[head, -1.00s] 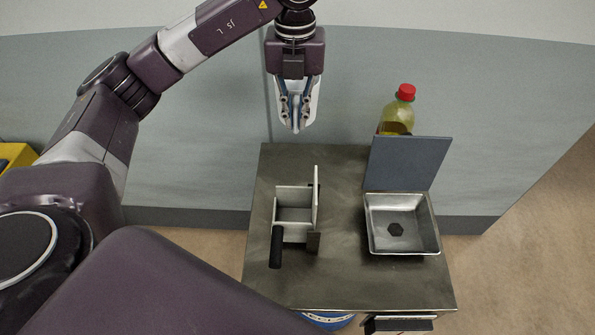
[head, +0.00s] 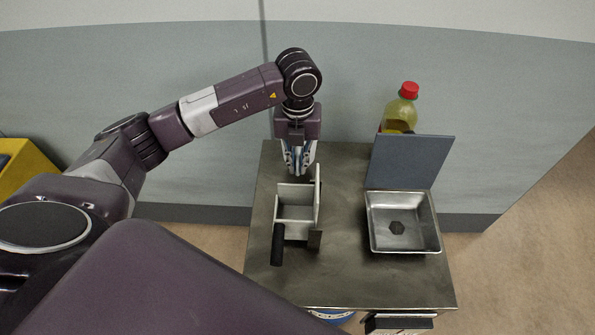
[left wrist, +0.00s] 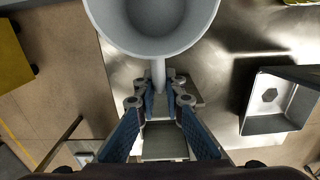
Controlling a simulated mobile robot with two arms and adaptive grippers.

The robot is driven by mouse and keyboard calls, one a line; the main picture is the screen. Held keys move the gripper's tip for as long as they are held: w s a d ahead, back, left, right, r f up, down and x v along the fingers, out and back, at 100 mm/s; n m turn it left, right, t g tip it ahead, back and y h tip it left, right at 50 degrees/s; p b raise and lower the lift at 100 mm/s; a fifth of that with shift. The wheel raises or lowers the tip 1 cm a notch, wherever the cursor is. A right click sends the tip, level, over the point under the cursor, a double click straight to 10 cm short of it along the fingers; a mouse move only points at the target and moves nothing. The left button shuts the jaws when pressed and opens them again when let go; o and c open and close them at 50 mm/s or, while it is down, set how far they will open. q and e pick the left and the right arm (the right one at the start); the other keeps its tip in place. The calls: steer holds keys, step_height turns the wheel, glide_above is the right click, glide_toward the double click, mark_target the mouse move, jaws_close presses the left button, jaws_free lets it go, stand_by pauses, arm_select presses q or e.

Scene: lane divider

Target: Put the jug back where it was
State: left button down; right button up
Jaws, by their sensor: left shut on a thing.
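The jug (left wrist: 155,25), pale grey and round with an open top, fills the top middle of the left wrist view. Its thin handle (left wrist: 158,76) runs down between the fingertips of my left gripper (left wrist: 158,92), which is shut on it. In the head view my left gripper (head: 299,168) points down over the far left part of the metal table (head: 345,275), just beyond a pale open box. The jug is mostly or wholly hidden there by the gripper, and I cannot tell whether it touches the table. My right gripper is not in view.
The pale open box (head: 297,194) has a black handle (head: 277,245) and a raised right wall. A square metal basin (head: 432,222) sits at the right, with an upright grey panel (head: 410,162) behind it. A red-capped bottle (head: 402,112) stands behind the panel. Tabletop between box and basin is clear.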

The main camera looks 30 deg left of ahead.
mark_target(298, 172)
arm_select(q)
step_height(298, 172, down, 4)
steer(key=shift+f+p, duration=0.15)
steer(key=shift+p, duration=0.3)
steer(key=shift+f, duration=0.15)
steer(key=shift+f, duration=0.25)
steer(key=c, duration=2)
jaws_free()
steer(key=shift+r, duration=0.1)
